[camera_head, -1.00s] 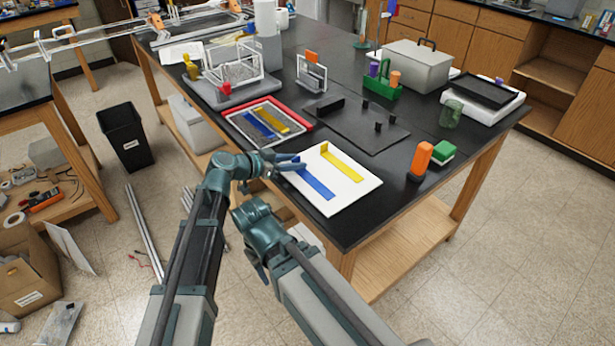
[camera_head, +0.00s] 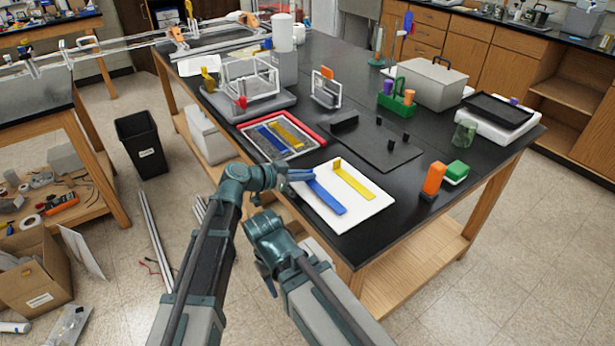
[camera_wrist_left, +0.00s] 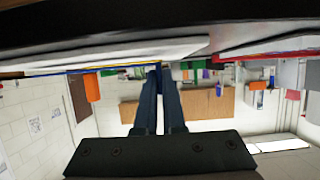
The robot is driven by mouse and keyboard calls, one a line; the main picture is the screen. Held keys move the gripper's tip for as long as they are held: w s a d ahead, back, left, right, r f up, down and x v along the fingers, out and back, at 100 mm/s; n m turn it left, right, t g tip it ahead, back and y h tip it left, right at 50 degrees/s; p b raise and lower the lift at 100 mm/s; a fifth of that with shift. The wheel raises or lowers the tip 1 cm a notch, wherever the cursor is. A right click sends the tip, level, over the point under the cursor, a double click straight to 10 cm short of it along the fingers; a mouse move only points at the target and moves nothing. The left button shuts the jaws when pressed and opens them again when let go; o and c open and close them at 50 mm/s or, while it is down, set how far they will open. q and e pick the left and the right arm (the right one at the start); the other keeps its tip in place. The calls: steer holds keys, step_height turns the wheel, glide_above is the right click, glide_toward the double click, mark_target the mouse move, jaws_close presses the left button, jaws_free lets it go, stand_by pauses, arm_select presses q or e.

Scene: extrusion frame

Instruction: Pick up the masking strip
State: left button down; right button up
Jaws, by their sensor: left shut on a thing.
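A blue strip (camera_head: 328,197) and a yellow strip (camera_head: 354,180) lie on a white board (camera_head: 362,213) at the table's near edge. Each looks like a possible masking strip; the yellow one has an upright tab at its far end. My left gripper (camera_head: 303,175) is at the far end of the blue strip, low over the board's left edge. In the left wrist view, its fingers (camera_wrist_left: 159,84) are closed together on a blue piece at the board's edge. The fingers hide most of that piece. My right arm is folded near the table's front, and its fingers are unclear.
A red-edged tray (camera_head: 279,139) with another blue and yellow strip lies just beyond the board. An orange block (camera_head: 433,178) and a green block (camera_head: 456,171) stand to the right. A dark plate (camera_head: 378,147) with black pieces lies behind. The floor at the left holds a black bin (camera_head: 141,144).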

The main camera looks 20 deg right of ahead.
arm_select(q)
step_height(320, 180, up, 9)
steer(key=p, duration=0.8)
steer(key=shift+r+p, duration=0.15)
steer(key=shift+p, duration=0.15)
